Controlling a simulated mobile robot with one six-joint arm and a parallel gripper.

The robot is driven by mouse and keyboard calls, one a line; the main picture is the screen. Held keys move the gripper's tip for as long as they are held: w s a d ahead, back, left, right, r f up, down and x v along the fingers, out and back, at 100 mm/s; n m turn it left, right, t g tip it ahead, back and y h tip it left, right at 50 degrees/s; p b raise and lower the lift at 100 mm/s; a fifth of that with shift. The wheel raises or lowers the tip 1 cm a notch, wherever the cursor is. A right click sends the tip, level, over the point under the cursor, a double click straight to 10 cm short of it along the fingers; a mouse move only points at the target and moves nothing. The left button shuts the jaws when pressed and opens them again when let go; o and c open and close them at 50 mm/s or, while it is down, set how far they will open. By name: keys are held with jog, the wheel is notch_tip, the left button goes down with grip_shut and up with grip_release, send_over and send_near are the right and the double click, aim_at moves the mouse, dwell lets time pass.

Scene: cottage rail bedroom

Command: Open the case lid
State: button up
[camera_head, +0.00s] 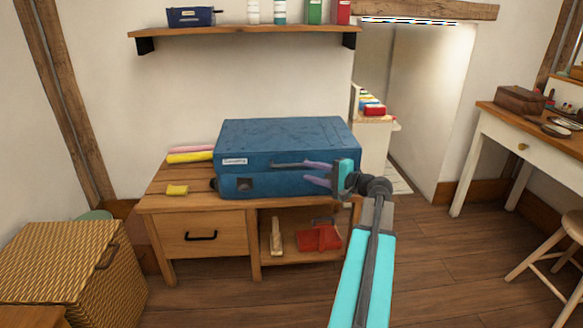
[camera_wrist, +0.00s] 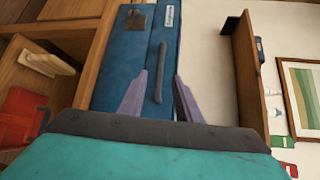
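The blue case (camera_head: 288,142) sits on a low wooden table with its lid shut. Its front carries a white label, a dark latch plate (camera_head: 245,184) and a dark bar handle (camera_head: 290,164). My gripper (camera_head: 306,172) is at the right part of the case front, its two purple fingers pointing at it. In the wrist view the case (camera_wrist: 125,65) appears turned on its side. There the open fingers (camera_wrist: 160,80) appear on either side of the handle (camera_wrist: 160,68), with gaps. I cannot tell how far the fingertips reach past the handle.
A wall shelf (camera_head: 245,31) with a pouch and bottles hangs above the case. Rolled mats and a yellow block (camera_head: 177,190) lie left on the table (camera_head: 160,202). A wicker basket (camera_head: 75,265) stands at left, a desk (camera_head: 490,150) at right.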

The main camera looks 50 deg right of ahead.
aim_at(291, 166)
jog(key=w, duration=0.3)
jog(key=w+f+b, duration=0.1)
jog(key=w, duration=0.2)
jog(key=w+b, duration=0.1)
jog(key=w, duration=0.3)
jog(key=shift+w+a+f, duration=0.1)
jog(key=shift+a+f, duration=0.1)
jog(key=shift+a, duration=0.2)
grip_shut()
